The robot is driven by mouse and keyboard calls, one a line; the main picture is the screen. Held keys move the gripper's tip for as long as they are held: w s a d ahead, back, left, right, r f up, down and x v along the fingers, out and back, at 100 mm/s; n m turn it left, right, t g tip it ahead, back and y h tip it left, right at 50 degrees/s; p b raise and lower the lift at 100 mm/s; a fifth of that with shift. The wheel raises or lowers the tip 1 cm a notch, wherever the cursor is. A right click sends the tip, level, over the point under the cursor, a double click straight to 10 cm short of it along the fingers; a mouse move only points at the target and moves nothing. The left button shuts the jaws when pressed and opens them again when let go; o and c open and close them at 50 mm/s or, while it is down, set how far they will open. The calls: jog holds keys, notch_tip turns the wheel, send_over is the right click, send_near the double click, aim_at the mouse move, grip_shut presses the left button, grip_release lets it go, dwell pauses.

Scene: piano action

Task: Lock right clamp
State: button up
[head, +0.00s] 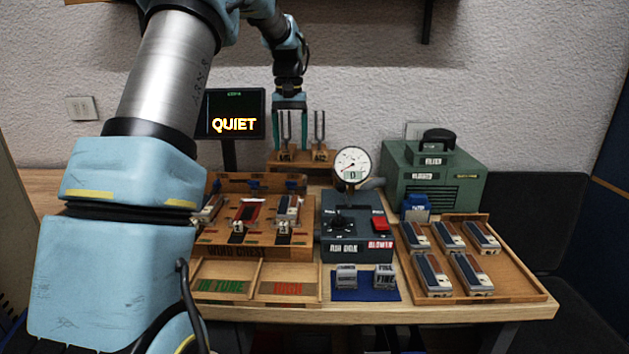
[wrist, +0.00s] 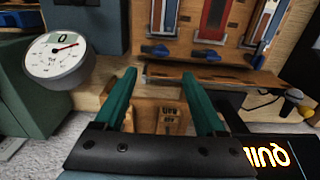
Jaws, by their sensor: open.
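The wind chest (head: 228,250) is a wooden bench holding reed blocks in slots. Small blue clamp levers stand along its back edge. The right clamp (head: 291,185) is behind the right-hand slot. In the wrist view, seen from behind, the right clamp (wrist: 158,51) is the left blue lever, and the middle clamp (wrist: 206,55) is beside it. My gripper (head: 290,147) has teal fingers pointing down behind the chest. In the wrist view my gripper (wrist: 160,74) is open, with nothing between its fingertips. The right clamp lies just beyond them, apart from them.
A wooden stand (head: 292,158) with upright metal forks is at the back by my gripper. A round gauge (head: 352,163) rises behind the grey control box (head: 343,222). A screen (head: 233,110) reads QUIET. A tray (head: 520,285) of several blocks and a green machine (head: 435,170) stand at right.

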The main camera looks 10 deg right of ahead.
aim_at(291, 181)
notch_tip(291, 181, down, 10)
jog(key=shift+a+f+p, duration=0.1)
jog(key=shift+p, duration=0.8)
grip_shut()
